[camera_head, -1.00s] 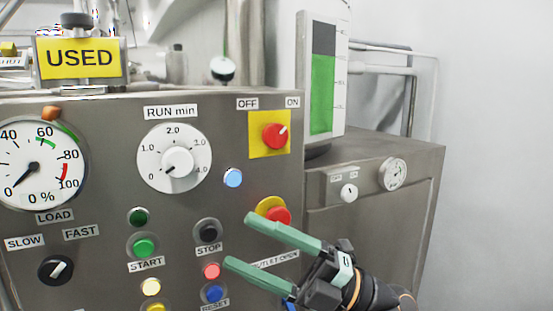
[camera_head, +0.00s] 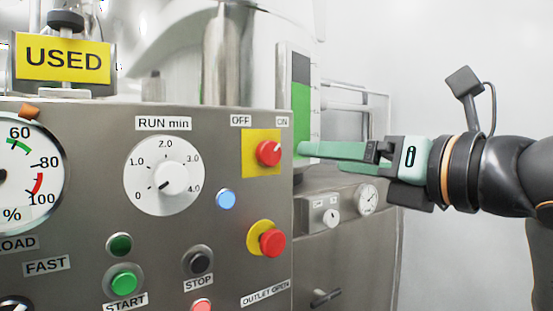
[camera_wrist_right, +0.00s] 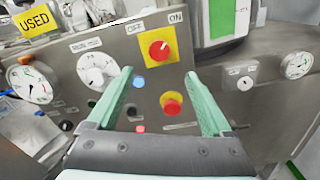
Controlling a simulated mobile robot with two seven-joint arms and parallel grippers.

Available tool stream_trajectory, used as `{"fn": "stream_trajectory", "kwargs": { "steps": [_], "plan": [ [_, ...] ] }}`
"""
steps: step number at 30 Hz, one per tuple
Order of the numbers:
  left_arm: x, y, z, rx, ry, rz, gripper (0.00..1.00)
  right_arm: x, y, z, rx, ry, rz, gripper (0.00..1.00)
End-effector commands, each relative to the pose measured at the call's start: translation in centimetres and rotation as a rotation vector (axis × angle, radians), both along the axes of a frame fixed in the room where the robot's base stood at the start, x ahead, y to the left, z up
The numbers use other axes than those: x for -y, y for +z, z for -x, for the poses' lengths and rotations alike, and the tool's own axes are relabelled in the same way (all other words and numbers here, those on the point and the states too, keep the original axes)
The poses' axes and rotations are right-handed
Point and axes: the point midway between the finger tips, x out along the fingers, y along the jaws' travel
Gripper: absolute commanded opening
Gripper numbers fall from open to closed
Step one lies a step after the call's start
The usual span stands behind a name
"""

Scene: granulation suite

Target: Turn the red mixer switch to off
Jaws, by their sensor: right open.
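The red mixer switch (camera_head: 268,153) sits on a yellow square plate (camera_head: 248,166) at the panel's upper right, between OFF and ON labels. Its white mark points up and right, toward ON. The switch also shows in the right wrist view (camera_wrist_right: 158,49), above and between the fingertips. My right gripper (camera_head: 303,150) comes in from the right at the switch's height. In the right wrist view its two green fingers (camera_wrist_right: 158,88) are apart with nothing between them. The fingertips are just right of the switch in the head view, with no visible contact. My left gripper is not in view.
Below the switch is a red mushroom button (camera_head: 271,242) on a yellow collar. A blue button (camera_head: 226,199) and the RUN min dial (camera_head: 163,175) are to the left. A green-filled gauge (camera_head: 301,95) stands behind the fingers. A USED sign (camera_head: 64,58) is at upper left.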

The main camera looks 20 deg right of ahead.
Motion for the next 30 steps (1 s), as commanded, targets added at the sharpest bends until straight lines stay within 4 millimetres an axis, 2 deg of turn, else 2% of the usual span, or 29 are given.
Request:
{"fn": "stream_trajectory", "kwargs": {
  "steps": [12,16,21,30],
  "plan": [
    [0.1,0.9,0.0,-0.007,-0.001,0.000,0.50,-2.9,0.1,-7.5,-0.007,0.008,0.001,0.84],
    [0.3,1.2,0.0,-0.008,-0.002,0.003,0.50,-3.6,0.0,-9.4,-0.006,0.006,0.002,0.84],
    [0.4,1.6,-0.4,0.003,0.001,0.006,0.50,-4.1,0.0,-10.8,-0.004,0.007,0.002,0.84],
    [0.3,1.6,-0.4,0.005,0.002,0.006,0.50,-4.2,-0.1,-11.2,-0.004,0.007,0.002,0.84]
  ]
}}
